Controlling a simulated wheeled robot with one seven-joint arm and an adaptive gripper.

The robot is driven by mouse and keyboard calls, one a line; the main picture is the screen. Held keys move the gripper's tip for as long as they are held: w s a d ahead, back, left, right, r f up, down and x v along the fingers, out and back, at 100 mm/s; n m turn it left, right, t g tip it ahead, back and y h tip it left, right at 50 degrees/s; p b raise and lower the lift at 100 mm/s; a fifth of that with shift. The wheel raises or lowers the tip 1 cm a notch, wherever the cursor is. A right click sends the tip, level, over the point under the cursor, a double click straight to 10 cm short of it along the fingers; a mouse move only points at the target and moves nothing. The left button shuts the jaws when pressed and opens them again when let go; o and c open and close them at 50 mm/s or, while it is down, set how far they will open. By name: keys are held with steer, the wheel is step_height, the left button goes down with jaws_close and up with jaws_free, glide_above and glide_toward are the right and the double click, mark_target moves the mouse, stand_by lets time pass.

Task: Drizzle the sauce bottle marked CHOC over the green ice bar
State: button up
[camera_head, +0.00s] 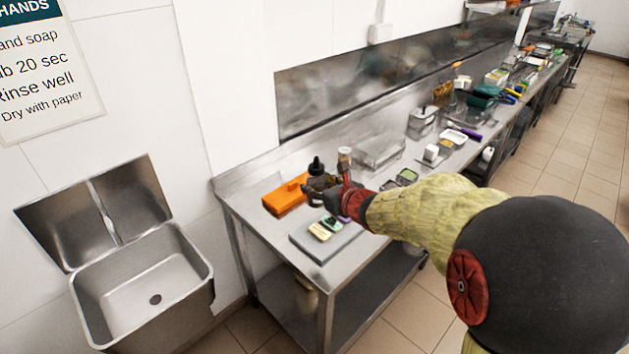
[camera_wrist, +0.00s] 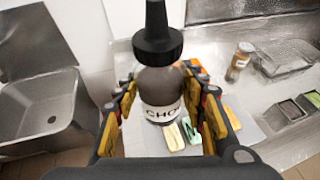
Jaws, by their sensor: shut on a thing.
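My gripper (camera_head: 326,194) is shut on the dark sauce bottle (camera_head: 316,178) above the near end of the steel table. In the wrist view the bottle (camera_wrist: 157,84) stands between the fingers, with its black nozzle up and a white label reading CHOC. The green ice bar (camera_head: 332,222) lies on a grey board (camera_head: 311,245), beside a cream bar (camera_head: 319,231). In the wrist view the green bar (camera_wrist: 188,131) is partly visible below and right of the bottle, apart from it, with the cream bar (camera_wrist: 174,138) to its left.
An orange block-like object (camera_head: 284,197) lies at the table's left end. A small jar (camera_head: 344,156) and a clear container (camera_head: 379,151) stand farther back. More tools and tubs crowd the far table. A steel sink (camera_head: 140,285) is at the left.

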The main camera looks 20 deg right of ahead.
steer(key=s+a, duration=0.2)
steer(key=s, duration=0.9)
stand_by(0.3)
